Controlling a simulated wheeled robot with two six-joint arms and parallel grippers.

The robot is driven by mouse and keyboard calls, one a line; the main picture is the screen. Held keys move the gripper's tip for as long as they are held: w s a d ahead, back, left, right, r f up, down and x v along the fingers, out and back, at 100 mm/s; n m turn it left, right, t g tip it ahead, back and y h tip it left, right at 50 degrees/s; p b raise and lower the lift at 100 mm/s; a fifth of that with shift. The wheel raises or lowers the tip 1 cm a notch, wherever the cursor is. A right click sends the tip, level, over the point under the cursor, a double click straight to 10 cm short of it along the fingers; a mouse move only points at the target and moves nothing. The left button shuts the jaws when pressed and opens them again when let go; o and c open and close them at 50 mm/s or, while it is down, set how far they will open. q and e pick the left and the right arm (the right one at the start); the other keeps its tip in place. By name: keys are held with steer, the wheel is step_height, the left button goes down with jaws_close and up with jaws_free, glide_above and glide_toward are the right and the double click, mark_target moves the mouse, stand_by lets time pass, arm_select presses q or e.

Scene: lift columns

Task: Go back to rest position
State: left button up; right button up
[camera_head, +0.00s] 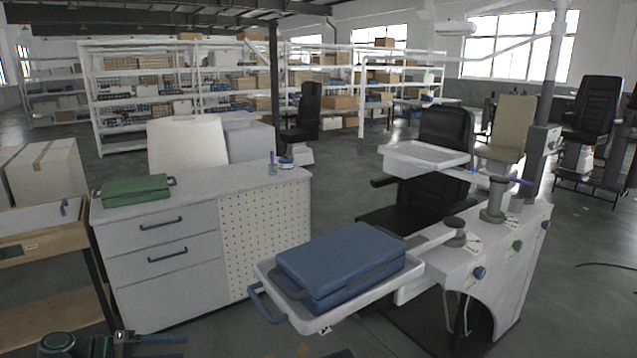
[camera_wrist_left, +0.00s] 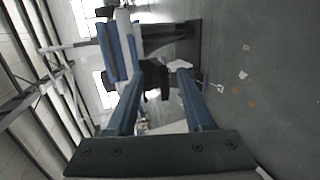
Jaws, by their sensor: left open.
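My left gripper (camera_head: 160,339) is low at the bottom left of the head view, below and to the left of the white tray. In the left wrist view its two blue fingers (camera_wrist_left: 160,95) stand apart with nothing between them. My right gripper is not in view.
A blue case (camera_head: 340,256) lies on a white tray (camera_head: 303,321) at front centre, joined to a white machine (camera_head: 500,262). A green case (camera_head: 136,190) sits on a white drawer cabinet (camera_head: 165,262). A wooden bench (camera_head: 45,220) stands at left. Grey floor (camera_head: 590,300) is open at right.

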arm_select(q)
steer(key=s+d+f+m+g+y+p, duration=0.2)
steer(key=s+d+m+y, duration=0.1)
steer(key=d, duration=0.5)
steer(key=s+d+f+m+g+y+p, duration=0.2)
steer(key=d+y, duration=0.4)
steer(key=d, duration=0.3)
steer(key=s+d+f+m+g+y+p, duration=0.2)
steer(key=s+d+f+m+y+p, duration=0.1)
steer(key=d, duration=0.6)
steer(key=shift+s+d+m+g+y, duration=0.25)
steer(key=shift+s+m+g+y, duration=0.15)
steer(key=shift+s+m+y, duration=0.75)
steer(key=shift+s+f+n+h, duration=0.1)
steer(key=shift+s+n+h, duration=0.15)
steer(key=shift+h, duration=0.1)
